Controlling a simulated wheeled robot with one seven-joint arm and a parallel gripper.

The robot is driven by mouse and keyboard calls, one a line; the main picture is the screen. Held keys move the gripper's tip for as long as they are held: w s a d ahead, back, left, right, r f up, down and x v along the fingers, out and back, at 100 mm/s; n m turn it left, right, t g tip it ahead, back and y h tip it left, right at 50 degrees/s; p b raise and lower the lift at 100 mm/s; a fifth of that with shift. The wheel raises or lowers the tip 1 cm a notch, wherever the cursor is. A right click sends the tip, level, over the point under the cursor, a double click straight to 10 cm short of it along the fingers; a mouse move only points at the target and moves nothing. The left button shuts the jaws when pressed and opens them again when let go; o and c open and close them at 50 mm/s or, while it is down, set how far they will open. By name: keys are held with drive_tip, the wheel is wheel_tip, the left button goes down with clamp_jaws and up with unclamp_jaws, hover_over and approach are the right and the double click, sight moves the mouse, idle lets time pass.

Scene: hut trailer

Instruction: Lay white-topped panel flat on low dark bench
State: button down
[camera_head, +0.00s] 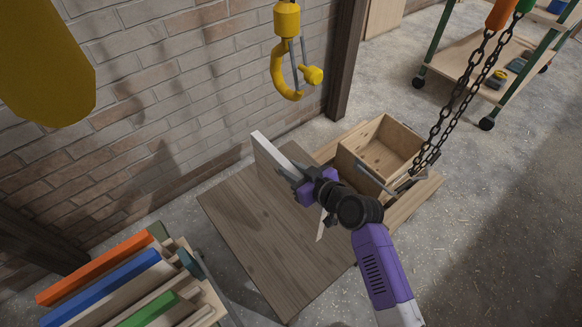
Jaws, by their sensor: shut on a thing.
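The white-topped panel (272,151) is in my gripper (293,176), near the middle of the view. It looks tilted up on edge, with a narrow pale face showing toward the upper left. A small pale strip shows below the gripper, but I cannot tell whether it belongs to the panel. My gripper is shut on the panel, and my wrist hides part of it. The low dark bench (265,245) has a broad grey-brown wooden top below and left of the gripper. Its visible top looks bare. I cannot tell whether the panel touches it.
An open wooden box (382,152) with hanging chains (452,110) stands right of the bench. A yellow hook (287,70) hangs above, before the brick wall. A rack of coloured boards (130,285) is at lower left. A wheeled shelf (480,65) stands at upper right.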

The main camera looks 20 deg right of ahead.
sight(317, 215)
wheel_tip(317, 215, down, 13)
drive_tip(key=b, duration=0.4)
drive_tip(key=shift+w+f, duration=0.15)
drive_tip(key=shift+f, duration=0.2)
drive_tip(key=c, duration=1.2)
unclamp_jaws()
drive_tip(key=shift+f, duration=0.15)
drive_tip(key=shift+s+r, duration=0.2)
drive_tip(key=shift+s, duration=0.05)
drive_tip(key=v, duration=1.2)
drive_tip(key=shift+p, duration=0.4)
drive_tip(key=shift+f, duration=0.1)
